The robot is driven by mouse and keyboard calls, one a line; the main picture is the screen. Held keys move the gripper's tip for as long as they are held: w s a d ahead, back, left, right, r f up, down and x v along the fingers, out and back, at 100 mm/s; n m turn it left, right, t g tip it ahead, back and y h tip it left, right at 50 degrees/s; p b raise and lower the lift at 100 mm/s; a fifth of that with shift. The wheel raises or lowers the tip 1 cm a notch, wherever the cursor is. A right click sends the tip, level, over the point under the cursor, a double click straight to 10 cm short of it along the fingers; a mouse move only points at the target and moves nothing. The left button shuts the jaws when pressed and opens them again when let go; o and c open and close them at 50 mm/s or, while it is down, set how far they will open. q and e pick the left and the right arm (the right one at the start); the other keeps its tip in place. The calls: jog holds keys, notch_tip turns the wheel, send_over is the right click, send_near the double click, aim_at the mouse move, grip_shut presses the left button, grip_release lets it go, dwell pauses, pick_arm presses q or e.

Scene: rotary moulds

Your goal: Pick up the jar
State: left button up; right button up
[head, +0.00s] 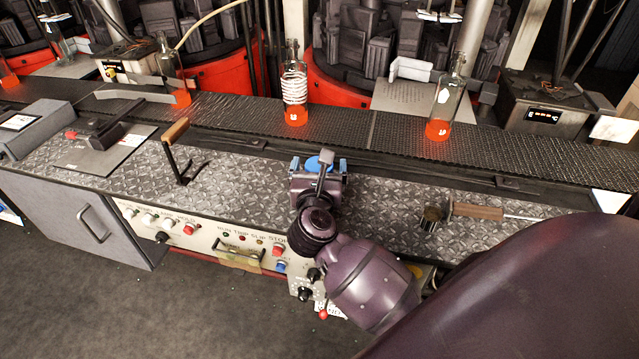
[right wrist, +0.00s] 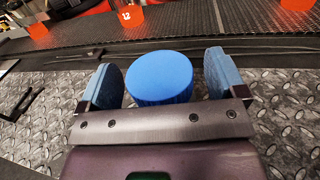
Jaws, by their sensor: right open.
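The jar shows as a round blue top (right wrist: 160,76) with a short ribbed blue side in the right wrist view. It stands on the diamond-plate worktop; its lower part is hidden by my gripper. In the head view only a bit of its blue top (head: 316,164) shows behind my wrist. My right gripper (head: 320,166) is open, with one blue-padded finger on each side of the jar. In the right wrist view there is a visible gap between the jar and each finger of the gripper (right wrist: 166,80). My left gripper is not in view.
A dark conveyor (head: 380,128) runs behind the worktop, carrying several glowing glass bottles (head: 294,95). A wooden-handled tool (head: 478,211) lies to the right. A lever (head: 177,150) and a metal plate (head: 105,152) are to the left. The worktop between has free room.

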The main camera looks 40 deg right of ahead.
jog(key=shift+w+d, duration=0.15)
jog(key=c, duration=1)
jog(key=shift+r, duration=0.1)
jog(key=shift+c, duration=0.2)
